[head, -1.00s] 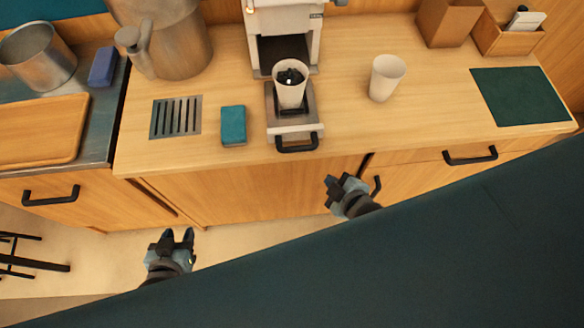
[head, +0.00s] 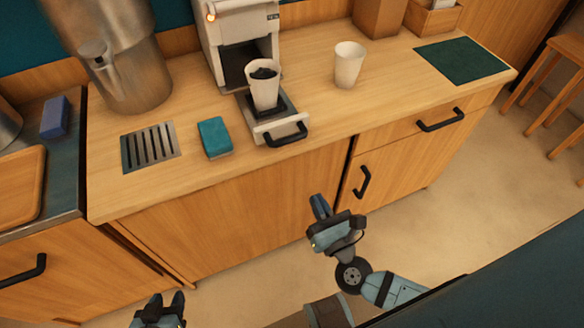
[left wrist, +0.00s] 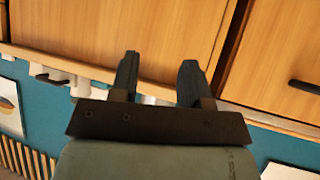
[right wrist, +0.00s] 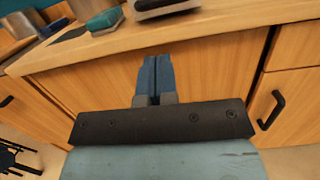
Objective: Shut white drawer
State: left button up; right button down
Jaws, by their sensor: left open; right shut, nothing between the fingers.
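The white drawer (head: 270,126) of the coffee machine (head: 245,40) stands pulled out over the counter, with its black handle (head: 287,135) facing the front edge. A white cup of dark beans (head: 264,86) stands upright on it. The drawer's front also shows at the top of the right wrist view (right wrist: 165,6). My right gripper (head: 319,207) is shut and empty, below and in front of the counter, apart from the drawer. My left gripper (head: 160,305) is open and empty, low at the bottom of the head view; its spread fingers show in the left wrist view (left wrist: 159,68).
An empty white cup (head: 348,65) stands right of the machine. A teal sponge (head: 214,137) and a slotted drain (head: 150,148) lie to the left. A large metal container (head: 125,70) stands behind them. A green mat (head: 461,60) lies at right. Cabinet handles (head: 363,182) jut out below the counter.

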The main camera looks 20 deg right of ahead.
jog(key=p, duration=0.3)
send_near(280, 131)
jog(key=w+r, duration=0.1)
jog(key=w, duration=0.1)
pick_arm(q)
jog(key=shift+s+a+r, duration=0.15)
jog(key=shift+r, duration=0.55)
pick_arm(e)
jog(key=shift+w+a+r+n, duration=0.1)
jog(key=shift+w+r+n, duration=0.1)
jog(key=shift+w+n, duration=0.15)
pick_arm(q)
jog(key=shift+r, duration=0.1)
pick_arm(e)
jog(key=w+b, duration=0.1)
jog(key=w, duration=0.3)
jog(key=shift+w+f, duration=0.1)
jog(key=shift+w, duration=0.3)
jog(key=shift+s, duration=0.1)
pick_arm(q)
jog(key=shift+f, duration=0.2)
